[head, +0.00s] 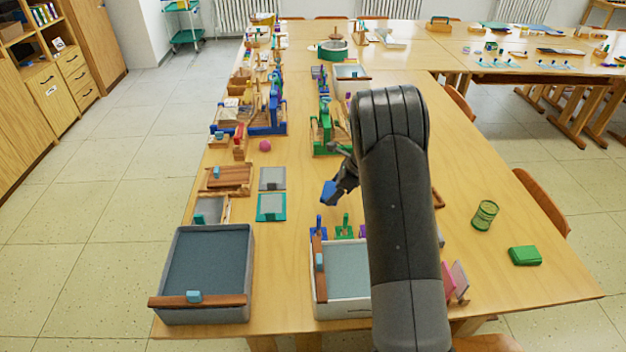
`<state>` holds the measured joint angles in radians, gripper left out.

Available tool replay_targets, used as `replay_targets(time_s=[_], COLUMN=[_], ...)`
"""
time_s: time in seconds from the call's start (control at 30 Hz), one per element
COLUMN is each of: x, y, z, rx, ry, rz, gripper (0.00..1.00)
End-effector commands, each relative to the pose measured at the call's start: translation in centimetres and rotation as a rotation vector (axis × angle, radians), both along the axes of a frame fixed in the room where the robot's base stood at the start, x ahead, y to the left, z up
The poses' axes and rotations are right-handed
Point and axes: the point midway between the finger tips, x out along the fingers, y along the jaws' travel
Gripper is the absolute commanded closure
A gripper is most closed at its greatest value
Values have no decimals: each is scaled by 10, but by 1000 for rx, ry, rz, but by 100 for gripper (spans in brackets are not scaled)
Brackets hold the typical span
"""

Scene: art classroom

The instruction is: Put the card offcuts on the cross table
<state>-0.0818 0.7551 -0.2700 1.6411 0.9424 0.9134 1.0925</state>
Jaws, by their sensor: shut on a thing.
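My gripper (335,187) is shut on a small blue thing (328,192) and holds it above the middle of the long table. I cannot tell from this view whether the blue thing is the card offcuts; no other thing shows clearly as card offcuts. The cross table (447,50) seems to be the wooden top running to the right at the back, well beyond my gripper. My arm hides part of the long table.
The long table (285,290) bears two large trays in front, a grey one (250,265) and a white one, with several tools behind. A green can (485,214) and green block (525,256) stand right. Chairs line the right side; the left floor (110,190) is clear.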

Motion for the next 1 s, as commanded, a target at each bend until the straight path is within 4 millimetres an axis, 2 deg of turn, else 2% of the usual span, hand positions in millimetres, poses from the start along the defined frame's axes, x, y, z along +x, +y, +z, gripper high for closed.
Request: replay_targets(time_s=[0.1,0.33,0.5,0.9,0.93,1.0], x=[-1,0,0,0,0,0], y=[0,-1,-1,-1,-1,-1], z=[-22,-40,-64,-72,-72,-71], rx=[0,0,0,0,-1,-1], ry=[2,0,1,-1,-2,-2], rz=[-1,-2,-2,-3,-2,-2], gripper=[43,43,43,43,20,15])
